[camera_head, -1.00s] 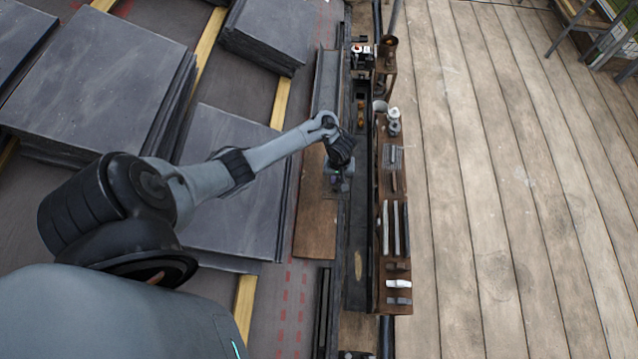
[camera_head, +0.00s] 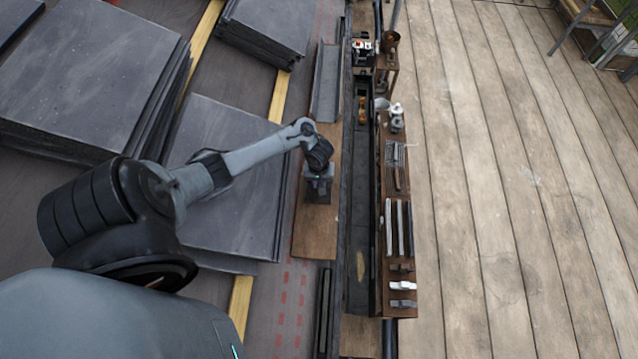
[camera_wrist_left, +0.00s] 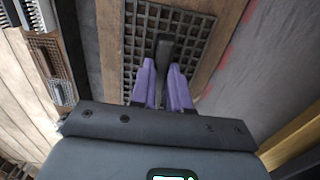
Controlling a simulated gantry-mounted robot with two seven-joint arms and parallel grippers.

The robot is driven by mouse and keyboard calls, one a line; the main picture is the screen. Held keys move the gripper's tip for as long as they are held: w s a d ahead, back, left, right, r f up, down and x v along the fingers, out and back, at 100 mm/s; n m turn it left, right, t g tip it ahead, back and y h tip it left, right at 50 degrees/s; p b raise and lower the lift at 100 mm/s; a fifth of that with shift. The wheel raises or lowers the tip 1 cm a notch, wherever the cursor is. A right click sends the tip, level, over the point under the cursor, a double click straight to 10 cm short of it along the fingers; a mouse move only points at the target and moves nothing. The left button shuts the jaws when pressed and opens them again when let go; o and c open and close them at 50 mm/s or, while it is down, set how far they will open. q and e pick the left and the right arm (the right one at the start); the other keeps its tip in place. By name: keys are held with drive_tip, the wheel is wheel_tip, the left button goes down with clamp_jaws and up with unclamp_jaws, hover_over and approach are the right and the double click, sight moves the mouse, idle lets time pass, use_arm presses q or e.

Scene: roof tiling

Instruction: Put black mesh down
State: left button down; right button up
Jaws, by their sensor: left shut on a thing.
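The black mesh (camera_wrist_left: 140,45) is a dark square grid, seen in the left wrist view over a brown wooden board (camera_head: 316,235). My left gripper (camera_wrist_left: 165,72) has purple fingers that are shut on a dark upright piece at the middle of the mesh. In the head view my left gripper (camera_head: 319,190) is over the board and mostly hides the mesh. Whether the mesh touches the board I cannot tell. My right gripper is not in view.
A dark gutter (camera_head: 357,225) runs right of the board. Beside it a narrow wooden shelf (camera_head: 383,270) holds tools. Stacks of dark slates (camera_head: 85,65) lie on the roof to the left.

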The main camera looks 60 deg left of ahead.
use_arm(q)
drive_tip(key=shift+w+r, duration=0.1)
drive_tip(key=c, duration=1.1)
unclamp_jaws()
